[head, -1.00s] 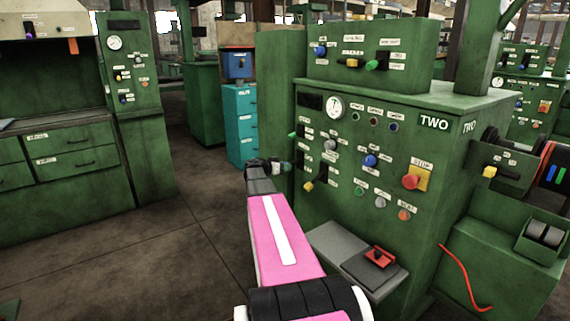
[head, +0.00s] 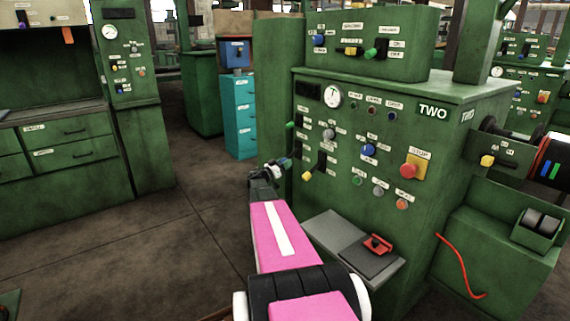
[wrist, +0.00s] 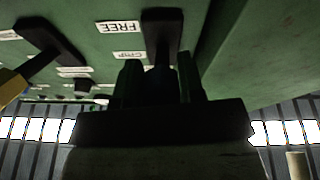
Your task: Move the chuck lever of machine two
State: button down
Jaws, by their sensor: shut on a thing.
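Machine two (head: 450,150) is the green cabinet marked TWO at the right of the head view. My gripper (head: 282,165) is at the left edge of its front panel, left of a yellow-knobbed lever (head: 307,176). In the wrist view my gripper (wrist: 160,85) has its two dark fingers on either side of a black lever (wrist: 163,30), beside labels reading FREE and what looks like GRIP. It is shut on this lever, which I take to be the chuck lever. Its knob is mostly hidden between the fingers.
A green-knobbed lever (head: 290,125) is just above my gripper. A grey shelf with a red-handled part (head: 377,244) juts out below the panel. A red STOP button (head: 409,171) is to the right. Open floor (head: 170,235) lies to the left.

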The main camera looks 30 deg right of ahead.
jog(key=c, duration=0.7)
grip_release()
jog(key=shift+c, duration=0.2)
jog(key=v, duration=1)
jog(key=shift+a+f, duration=0.2)
jog(key=shift+a, duration=0.15)
